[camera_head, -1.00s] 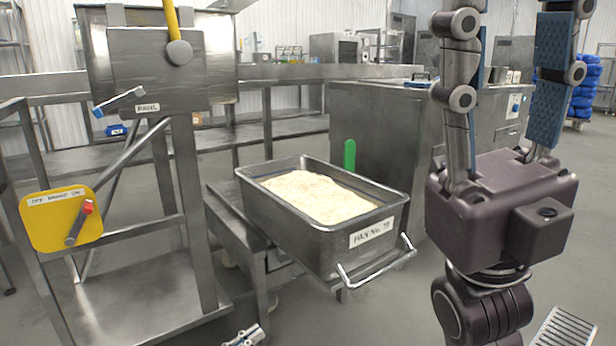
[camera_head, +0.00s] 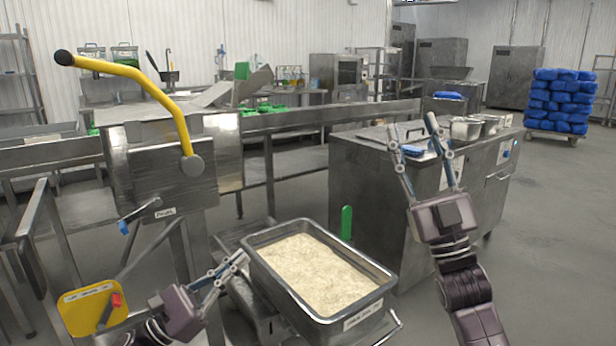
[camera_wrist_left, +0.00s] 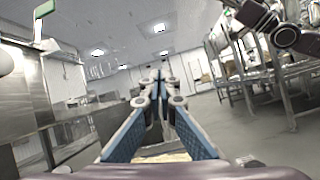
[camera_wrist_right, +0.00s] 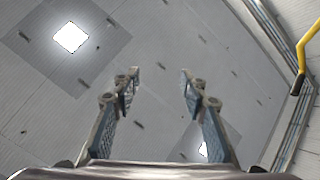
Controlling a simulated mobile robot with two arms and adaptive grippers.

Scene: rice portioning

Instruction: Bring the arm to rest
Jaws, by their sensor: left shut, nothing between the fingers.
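My left gripper (camera_head: 238,262) is at the lower left in the head view. Its fingertips are together beside the left rim of the metal tub of rice, with nothing held. In the left wrist view the fingers (camera_wrist_left: 158,85) meet at their tips. My right gripper (camera_head: 412,135) is raised at the right in the head view, in front of the steel counter, with its fingers pointing up. In the right wrist view its fingers (camera_wrist_right: 160,80) are spread wide, with only ceiling between them.
The metal tub (camera_head: 262,262) of rice (camera_head: 310,272) stands between my arms. A machine with a yellow lever (camera_head: 140,82) is at the left. A steel counter (camera_head: 365,190) with metal pans (camera_head: 466,128) is behind. Open floor (camera_head: 560,230) lies at the right.

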